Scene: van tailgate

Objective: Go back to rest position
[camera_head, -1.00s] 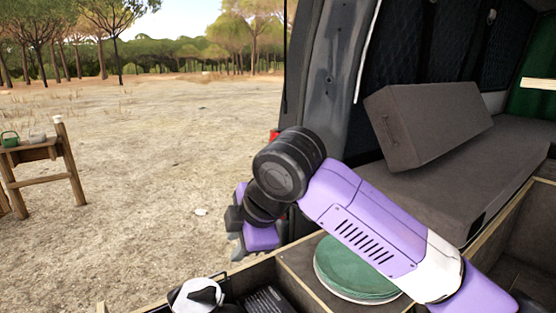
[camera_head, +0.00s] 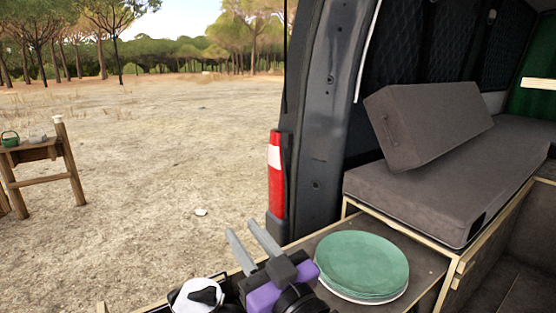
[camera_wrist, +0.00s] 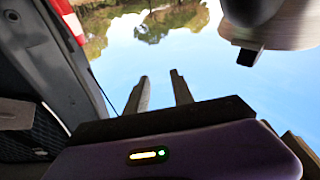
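My gripper (camera_head: 248,240) is at the bottom middle of the head view, with its two grey fingers pointing up and away. The fingers are apart with nothing between them. In the wrist view the gripper (camera_wrist: 158,88) also shows two separate fingers against sky and treetops. The gripper is just left of a stack of green and white plates (camera_head: 362,262) on the wooden counter. Most of my arm is out of the head view.
A kettle-like white and black item (camera_head: 197,295) stands left of my gripper. The van's door pillar with a red and white tail light (camera_head: 276,175) rises behind. A grey cushioned bench (camera_head: 430,195) is at right. A wooden table (camera_head: 38,155) stands far left on open ground.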

